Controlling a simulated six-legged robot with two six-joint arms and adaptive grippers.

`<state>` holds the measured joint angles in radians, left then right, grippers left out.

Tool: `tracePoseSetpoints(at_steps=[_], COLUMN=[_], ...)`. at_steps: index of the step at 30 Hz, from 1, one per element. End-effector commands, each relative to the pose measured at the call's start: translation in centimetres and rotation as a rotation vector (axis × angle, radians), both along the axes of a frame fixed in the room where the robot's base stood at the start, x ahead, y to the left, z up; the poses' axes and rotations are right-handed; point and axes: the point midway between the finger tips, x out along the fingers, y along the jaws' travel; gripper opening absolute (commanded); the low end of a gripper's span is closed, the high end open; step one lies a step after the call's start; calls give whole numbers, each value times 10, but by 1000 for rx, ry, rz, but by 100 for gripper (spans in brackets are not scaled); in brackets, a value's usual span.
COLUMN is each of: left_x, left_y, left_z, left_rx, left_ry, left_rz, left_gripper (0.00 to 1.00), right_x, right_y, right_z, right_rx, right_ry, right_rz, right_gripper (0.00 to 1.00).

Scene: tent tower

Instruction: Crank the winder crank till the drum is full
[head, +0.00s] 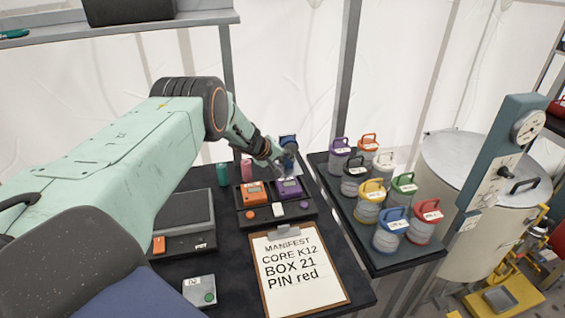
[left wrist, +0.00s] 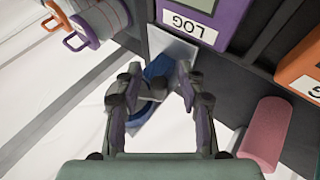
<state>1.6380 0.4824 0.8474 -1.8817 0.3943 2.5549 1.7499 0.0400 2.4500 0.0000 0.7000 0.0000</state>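My left gripper (head: 277,157) reaches to the back of the dark table, beside a blue part (head: 288,143) behind the purple LOG box (head: 288,189). In the left wrist view, its two fingers (left wrist: 160,72) are apart, with a curved blue part (left wrist: 158,68) and a pale plate beyond or between the tips. I cannot tell whether they touch it. No part is clearly recognisable as the winder crank or its drum. A large pale metal drum (head: 455,165) stands at right, behind a teal post (head: 497,150) with a dial and black handle. My right gripper is not in view.
A side shelf (head: 385,262) holds several canisters with coloured handles. An orange box (head: 252,193) stands beside the LOG box; pink (head: 246,170) and green (head: 222,175) cylinders stand behind.

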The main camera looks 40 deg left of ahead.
Motion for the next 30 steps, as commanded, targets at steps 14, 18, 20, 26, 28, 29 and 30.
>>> tracePoseSetpoints(at_steps=[14, 18, 20, 26, 28, 29, 30], left_x=[-22, -34, -40, -60, -66, -69, -71], left_y=[3, 6, 5, 7, 9, 9, 10], left_z=[26, 40, 45, 65, 72, 74, 77], left_rx=[-4, -3, -4, -4, -3, -3, -2], left_ry=[-2, -4, -3, -3, -3, -2, -2], left_rz=[4, 5, 3, 3, 4, 4, 4], left_gripper=[39, 39, 39, 39, 39, 39, 39], right_x=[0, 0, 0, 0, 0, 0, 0], right_y=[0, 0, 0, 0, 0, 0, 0], right_z=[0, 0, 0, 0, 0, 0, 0], right_rx=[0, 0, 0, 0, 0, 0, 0], right_ry=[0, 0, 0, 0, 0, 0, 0], right_rz=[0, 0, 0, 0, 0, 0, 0], right_gripper=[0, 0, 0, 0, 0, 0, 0])
